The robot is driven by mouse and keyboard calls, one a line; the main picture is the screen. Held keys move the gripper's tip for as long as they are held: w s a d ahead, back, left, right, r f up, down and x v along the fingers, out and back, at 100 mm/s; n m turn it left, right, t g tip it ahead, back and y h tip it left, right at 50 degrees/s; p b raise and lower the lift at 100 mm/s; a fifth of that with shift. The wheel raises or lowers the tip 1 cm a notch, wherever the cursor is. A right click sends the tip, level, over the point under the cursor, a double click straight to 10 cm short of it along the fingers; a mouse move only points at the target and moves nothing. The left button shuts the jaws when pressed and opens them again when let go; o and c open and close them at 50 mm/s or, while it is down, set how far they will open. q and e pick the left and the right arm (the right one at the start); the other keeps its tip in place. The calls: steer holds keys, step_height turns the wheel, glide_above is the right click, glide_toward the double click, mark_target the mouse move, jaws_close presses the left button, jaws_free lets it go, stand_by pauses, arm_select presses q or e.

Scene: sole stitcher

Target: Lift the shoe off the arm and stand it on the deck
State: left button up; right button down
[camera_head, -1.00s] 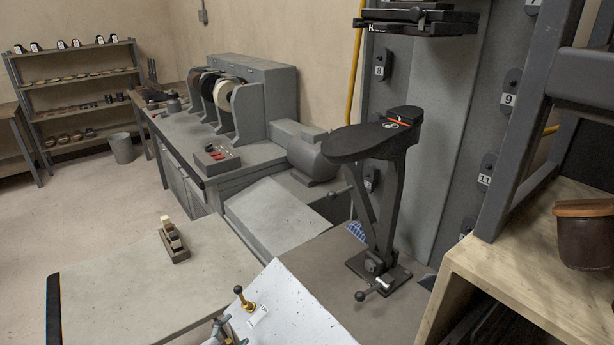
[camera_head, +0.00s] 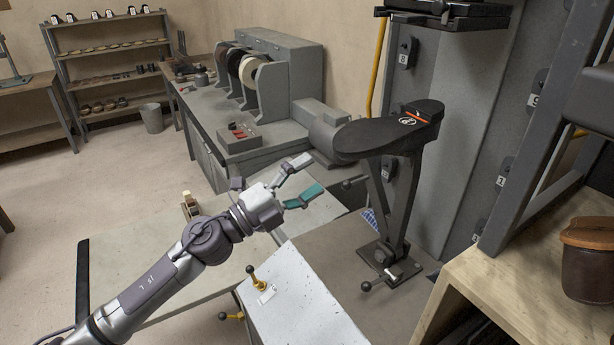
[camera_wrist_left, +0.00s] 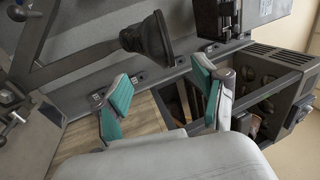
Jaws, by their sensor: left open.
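A black shoe (camera_head: 385,138) rests sole up on top of a slanted grey metal arm (camera_head: 395,195), with its broad toe end towards the left. An orange line and a white mark show near its heel. The shoe (camera_wrist_left: 150,38) and the arm (camera_wrist_left: 75,65) also show in the left wrist view, beyond the fingers. My left gripper (camera_head: 312,175) is open and empty, left of the toe and apart from it. Its teal-padded fingers (camera_wrist_left: 165,85) are spread in the wrist view. The brown-grey deck (camera_head: 325,250) lies around the arm's foot. My right gripper is not in view.
A grey machine column (camera_head: 480,130) stands just behind the shoe. A wooden shelf (camera_head: 500,280) with a brown pot (camera_head: 590,265) is at the right. A white slanted panel (camera_head: 300,310) with a brass lever (camera_head: 256,280) is in front. The deck left of the arm's foot looks clear.

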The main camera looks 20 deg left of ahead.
mark_target(339, 156)
arm_select(q)
steer(key=p+x, duration=0.3)
steer(key=x, duration=0.4)
steer(key=shift+r, duration=0.15)
steer(key=shift+p+x, duration=0.4)
steer(key=shift+x, duration=0.7)
steer(key=shift+w, duration=0.1)
jaws_close()
